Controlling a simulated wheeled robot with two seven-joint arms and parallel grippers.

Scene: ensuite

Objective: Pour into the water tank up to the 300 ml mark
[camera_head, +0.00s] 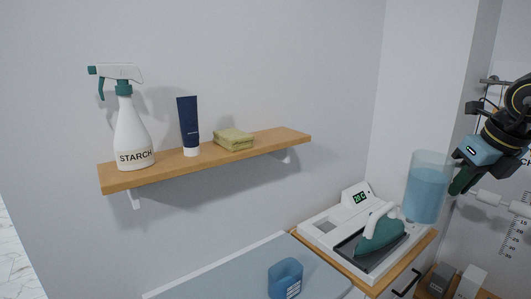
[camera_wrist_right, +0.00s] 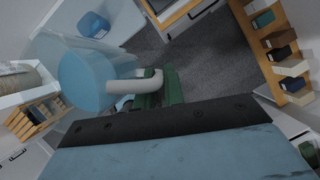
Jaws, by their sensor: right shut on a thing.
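The blue water tank (camera_head: 285,280) stands on the pale ironing board, low in the head view, with small markings on its side that are too small to read. It also shows at the top left of the wrist view (camera_wrist_right: 93,25). My right gripper (camera_head: 461,178) is shut on the pale handle (camera_wrist_right: 135,86) of a clear jug (camera_head: 425,195). The jug holds blue liquid, is held in the air close to upright, and is well right of and above the tank. No stream shows. In the wrist view the green fingers (camera_wrist_right: 168,88) are at the handle. My left gripper is out of view.
A teal iron (camera_head: 380,235) sits on a white station with a lit display, right of the board (camera_head: 225,275). A wooden wall shelf (camera_head: 210,162) holds a starch spray bottle (camera_head: 131,130), a dark blue tube (camera_head: 189,122) and a folded yellow cloth (camera_head: 234,139).

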